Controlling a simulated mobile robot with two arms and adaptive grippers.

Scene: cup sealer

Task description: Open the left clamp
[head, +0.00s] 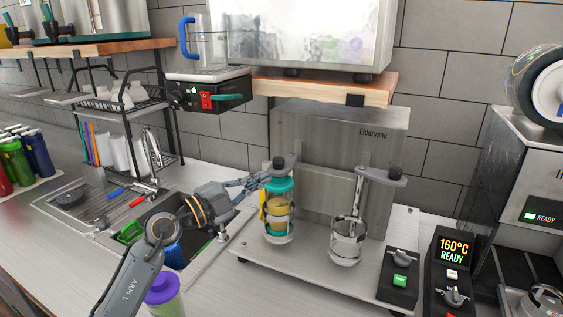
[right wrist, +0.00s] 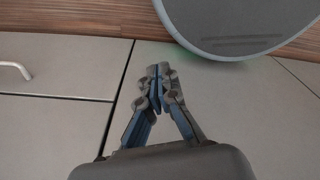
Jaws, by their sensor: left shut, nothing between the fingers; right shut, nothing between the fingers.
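The cup sealer (head: 335,150) is a steel machine with a tall back plate and two clamp stations. The left clamp (head: 281,165) has a dark knob and arm over a teal-topped cup (head: 277,212) with yellow inside. The right clamp (head: 381,176) has a grey arm above an empty-looking metal holder (head: 347,240). My left gripper (head: 262,181) is shut, with its fingertips close beside the left clamp's arm, left of the cup; I cannot tell if they touch. My right gripper (right wrist: 161,75) shows in the right wrist view, shut and empty, in front of grey cabinet panels.
A sink (head: 172,222) and a wire rack (head: 123,115) stand left of the sealer. A purple-lidded bottle (head: 163,292) is under my left arm. A control box (head: 400,278) and a 160°C READY display (head: 454,250) are at right. A wooden shelf (head: 330,85) hangs above.

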